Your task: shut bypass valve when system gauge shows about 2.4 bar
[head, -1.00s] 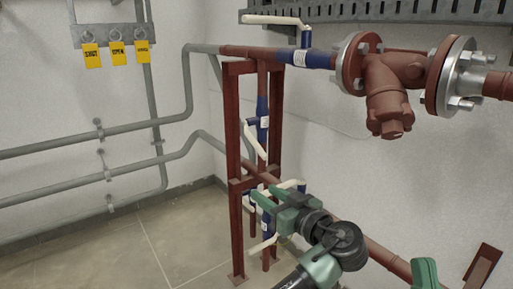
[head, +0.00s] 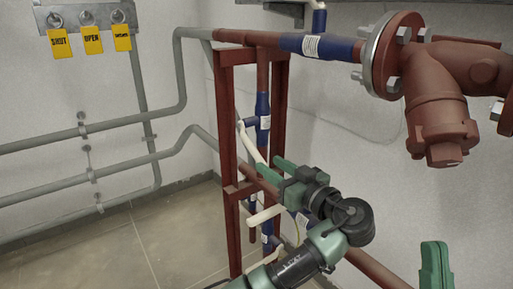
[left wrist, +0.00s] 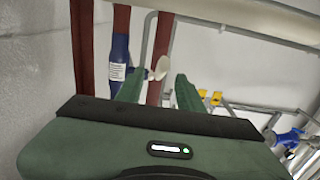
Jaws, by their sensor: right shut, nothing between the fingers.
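A blue valve (head: 263,112) sits on the upright pipe inside a red frame. Its long white lever (head: 249,142) slants down toward my left gripper (head: 262,175). No label names it as the bypass valve. The left gripper's fingers are apart, in front of the frame. In the left wrist view, a white lever end (left wrist: 161,68) shows between the spread fingertips (left wrist: 158,90), with a blue valve body (left wrist: 119,67) to the left; contact cannot be told. My right gripper (head: 435,265) shows as a green piece at the lower edge, shut and empty. No gauge is in view.
Another blue valve (head: 318,46) is on the upper pipe, leading to a large red strainer (head: 440,100). Lower blue valves with white levers (head: 265,216) are close below my left gripper. Yellow tags (head: 92,40) hang on the wall. Floor (head: 130,250) at left is clear.

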